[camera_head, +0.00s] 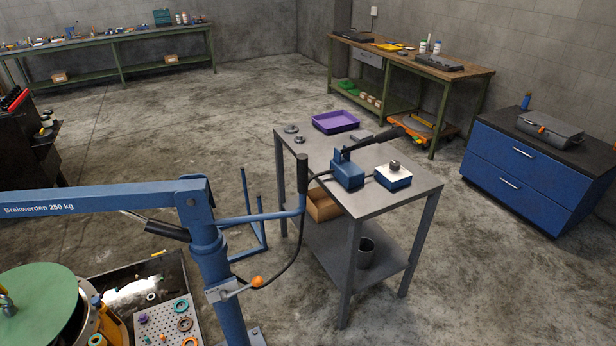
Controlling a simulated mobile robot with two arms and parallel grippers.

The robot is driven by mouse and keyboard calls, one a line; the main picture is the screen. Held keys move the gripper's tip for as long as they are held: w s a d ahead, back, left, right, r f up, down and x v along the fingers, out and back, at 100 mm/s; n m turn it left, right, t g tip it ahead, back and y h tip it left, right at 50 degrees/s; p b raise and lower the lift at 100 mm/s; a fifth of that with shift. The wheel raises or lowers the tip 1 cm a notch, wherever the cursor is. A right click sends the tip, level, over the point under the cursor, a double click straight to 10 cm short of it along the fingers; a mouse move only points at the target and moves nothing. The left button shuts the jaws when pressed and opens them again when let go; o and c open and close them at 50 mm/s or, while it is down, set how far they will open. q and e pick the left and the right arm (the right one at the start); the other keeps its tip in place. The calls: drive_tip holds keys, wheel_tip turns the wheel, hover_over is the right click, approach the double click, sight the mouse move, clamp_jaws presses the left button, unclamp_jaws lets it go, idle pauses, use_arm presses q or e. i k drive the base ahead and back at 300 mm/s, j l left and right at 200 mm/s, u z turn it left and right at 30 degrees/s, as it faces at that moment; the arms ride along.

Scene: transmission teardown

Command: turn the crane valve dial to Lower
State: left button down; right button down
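A small blue box with a white top (393,181) stands on the right part of the grey metal table (415,187). A dark round knob (395,165) sits on its top and looks like the valve dial. Its setting and any lettering are too small to read. A blue hand pump (347,172) with a long black lever stands just left of it, and a black hose runs from it towards the blue crane (212,262). The crane also has a lever with an orange ball (257,281) on its column. Neither of my grippers is in view.
A purple tray (335,122) and small round metal parts (291,129) lie on the table's far side. The crane's arm crosses the left, above a tray of parts (165,323). A blue drawer cabinet (520,179) stands at right. Floor between table and cabinet is clear.

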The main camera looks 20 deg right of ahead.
sight(395, 166)
drive_tip(key=z, duration=1.3)
drive_tip(key=i+z, duration=0.2)
drive_tip(key=i, duration=1.15)
